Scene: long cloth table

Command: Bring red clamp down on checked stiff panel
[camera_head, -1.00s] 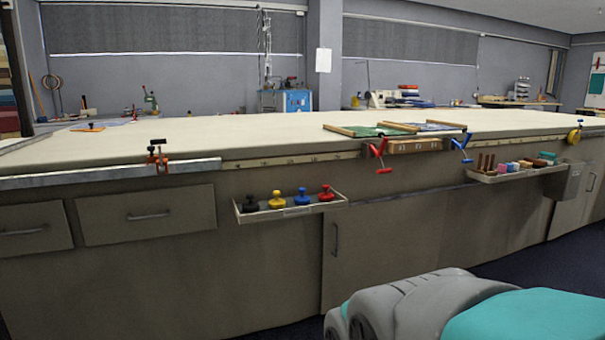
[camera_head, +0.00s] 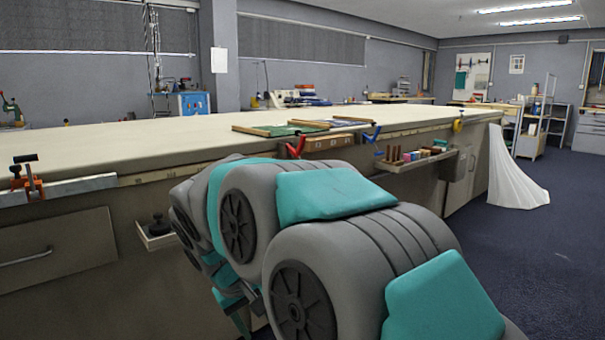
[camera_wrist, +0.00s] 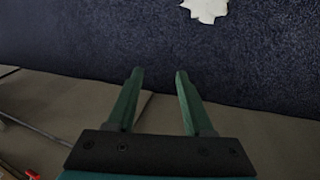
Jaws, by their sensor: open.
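The red clamp (camera_head: 296,146) hangs at the front edge of the long cloth table, with its lower part hidden behind my arm. Beside it on the tabletop lie a green panel (camera_head: 285,131) and a darker bluish panel (camera_head: 327,124), both with wooden strips. They are too small to tell which is checked. My gripper (camera_wrist: 159,75) is open and empty in the wrist view, above dark carpet and away from the panels. In the head view my arm hides most of it. A small red piece (camera_wrist: 32,174) shows at the wrist view's lower left; I cannot tell what it is.
A blue clamp (camera_head: 372,134) is right of the red one, and an orange clamp (camera_head: 27,180) is at far left. A tray of blocks (camera_head: 425,158) juts from the front. A black-knobbed weight (camera_head: 158,224) shows left of my arm. Carpet (camera_head: 500,270) is free at right.

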